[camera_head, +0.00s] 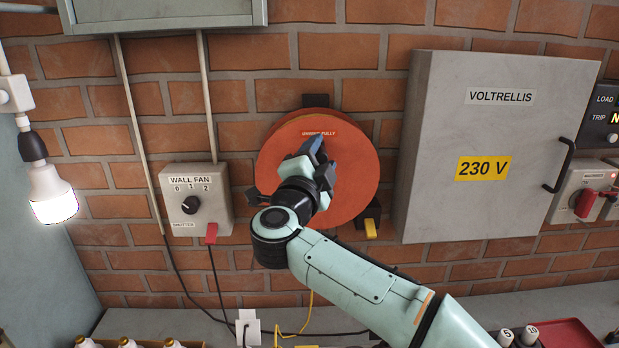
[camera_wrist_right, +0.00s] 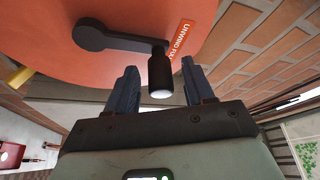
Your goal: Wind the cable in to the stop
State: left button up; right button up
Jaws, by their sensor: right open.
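The orange round cable reel (camera_head: 350,200) is mounted on the brick wall. In the right wrist view its face (camera_wrist_right: 60,25) carries a dark crank arm (camera_wrist_right: 115,38) ending in a black handle (camera_wrist_right: 160,72). My right gripper (camera_head: 314,150) is in front of the reel and hides the crank in the head view. In the right wrist view its blue fingers (camera_wrist_right: 159,78) are open, one on each side of the handle, with visible gaps. A yellow piece (camera_head: 371,229) sits at a black block at the reel's lower right. A yellow cable (camera_head: 308,312) shows below. My left gripper is not in view.
A grey 230 V cabinet (camera_head: 440,120) with a black handle stands right of the reel. A wall fan switch (camera_head: 196,200) with a red tab is left. A lit lamp (camera_head: 52,194) hangs further left. Bottles and a red tray (camera_head: 570,333) are below.

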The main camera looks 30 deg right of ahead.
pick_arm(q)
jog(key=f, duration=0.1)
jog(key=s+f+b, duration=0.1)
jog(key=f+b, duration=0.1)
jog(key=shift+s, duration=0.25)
pick_arm(e)
jog(key=v, duration=1.2)
jog(key=shift+s, duration=0.1)
